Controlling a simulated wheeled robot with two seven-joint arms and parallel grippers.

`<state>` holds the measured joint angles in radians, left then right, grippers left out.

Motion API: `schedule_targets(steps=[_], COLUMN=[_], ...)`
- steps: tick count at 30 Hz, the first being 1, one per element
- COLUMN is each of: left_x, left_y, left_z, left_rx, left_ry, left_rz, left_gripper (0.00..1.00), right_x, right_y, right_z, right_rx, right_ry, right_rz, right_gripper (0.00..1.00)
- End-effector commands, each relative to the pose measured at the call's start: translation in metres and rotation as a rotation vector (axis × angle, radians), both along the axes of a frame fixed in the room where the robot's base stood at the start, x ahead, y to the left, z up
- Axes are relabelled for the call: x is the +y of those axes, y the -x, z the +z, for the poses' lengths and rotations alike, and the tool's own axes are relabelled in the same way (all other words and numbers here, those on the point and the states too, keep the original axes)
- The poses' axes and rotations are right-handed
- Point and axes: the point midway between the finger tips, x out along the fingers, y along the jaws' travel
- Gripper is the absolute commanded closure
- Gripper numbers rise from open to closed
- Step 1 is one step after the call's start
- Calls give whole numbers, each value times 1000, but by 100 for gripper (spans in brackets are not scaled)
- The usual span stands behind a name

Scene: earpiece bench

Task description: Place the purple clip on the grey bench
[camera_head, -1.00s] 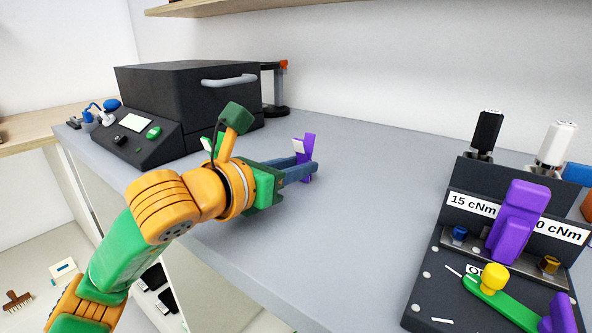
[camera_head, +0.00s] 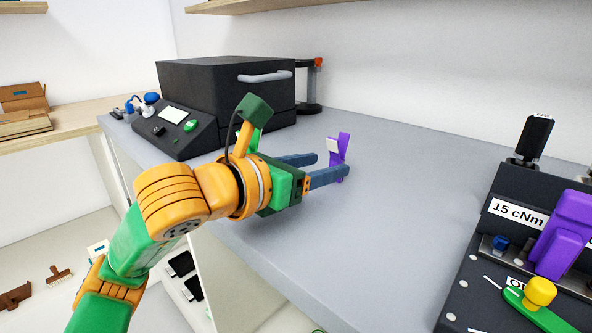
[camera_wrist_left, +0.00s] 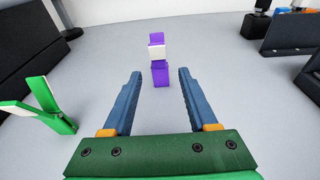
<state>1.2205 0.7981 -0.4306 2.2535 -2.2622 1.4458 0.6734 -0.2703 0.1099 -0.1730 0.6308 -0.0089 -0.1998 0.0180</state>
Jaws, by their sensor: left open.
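The purple clip (camera_head: 344,147), with a pale patch on its side, stands upright on the grey bench (camera_head: 400,200). In the left wrist view the clip (camera_wrist_left: 160,75) stands in line with the gap between my fingertips, with clear space on both sides. My left gripper (camera_head: 331,165) is open and touches nothing that I can see. In the head view its nearer finger hides the clip's lower part. Both blue fingers of the gripper (camera_wrist_left: 160,90) show wide apart in the wrist view. My right gripper is out of view.
A green clip (camera_wrist_left: 42,108) stands left of my gripper in the wrist view. A black oven-like box (camera_head: 225,95) with a control panel stands behind it. A dark torque station (camera_head: 480,270) with a purple part is at the right. The bench between is clear.

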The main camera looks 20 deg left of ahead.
Motion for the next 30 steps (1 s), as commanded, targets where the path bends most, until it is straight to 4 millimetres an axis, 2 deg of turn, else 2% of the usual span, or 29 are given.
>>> schedule_targets(steps=[6, 11, 15, 30], left_x=[21, 29, 31, 31], left_y=[55, 80, 86, 85], left_z=[12, 17, 18, 18], left_rx=[-8, -3, -1, -1], left_ry=[-3, 0, -1, -1], left_rz=[4, 3, 2, 1], left_gripper=[41, 41, 41, 41], right_x=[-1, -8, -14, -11], right_y=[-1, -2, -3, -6], right_z=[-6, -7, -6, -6], right_rx=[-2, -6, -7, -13], right_ry=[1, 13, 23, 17], right_rz=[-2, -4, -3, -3], right_gripper=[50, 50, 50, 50])
